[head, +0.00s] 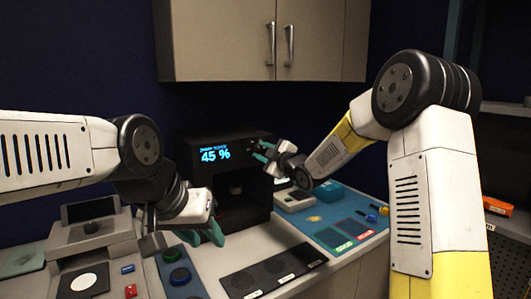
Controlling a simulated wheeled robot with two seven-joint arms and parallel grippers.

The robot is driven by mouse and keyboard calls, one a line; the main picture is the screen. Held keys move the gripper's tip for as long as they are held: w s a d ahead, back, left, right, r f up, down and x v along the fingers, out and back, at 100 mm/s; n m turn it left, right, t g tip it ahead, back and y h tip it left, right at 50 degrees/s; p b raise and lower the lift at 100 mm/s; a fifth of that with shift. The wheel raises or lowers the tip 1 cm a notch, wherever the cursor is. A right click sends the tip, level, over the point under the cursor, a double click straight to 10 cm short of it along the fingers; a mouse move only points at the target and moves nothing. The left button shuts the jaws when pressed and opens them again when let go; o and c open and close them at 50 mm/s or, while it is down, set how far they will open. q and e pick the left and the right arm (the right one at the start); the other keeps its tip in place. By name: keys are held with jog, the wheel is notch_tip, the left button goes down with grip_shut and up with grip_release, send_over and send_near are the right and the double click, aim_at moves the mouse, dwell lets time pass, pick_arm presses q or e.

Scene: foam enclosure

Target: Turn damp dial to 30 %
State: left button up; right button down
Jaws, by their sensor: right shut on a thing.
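The black machine (235,212) stands at the back of the counter. Its display (214,155) glows blue and reads 45 %, under a small line of text that I cannot read with certainty. My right gripper (263,152) has teal fingertips at the right side of the machine's upper front panel. It is shut on a small dial there, which the fingers mostly hide. My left gripper (206,236) hangs low in front of the machine, left of its opening. Its teal fingers are apart, with nothing visible between them.
A blue panel (178,276) with round knobs lies below my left gripper. A dark strip with round pads (272,273) lies at the counter front. A blue mat (327,238) with small items is at right. A cabinet (225,50) hangs above.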

jog(key=shift+n, duration=0.5)
jog(key=c, duration=1.1)
grip_release()
jog(key=v, duration=0.8)
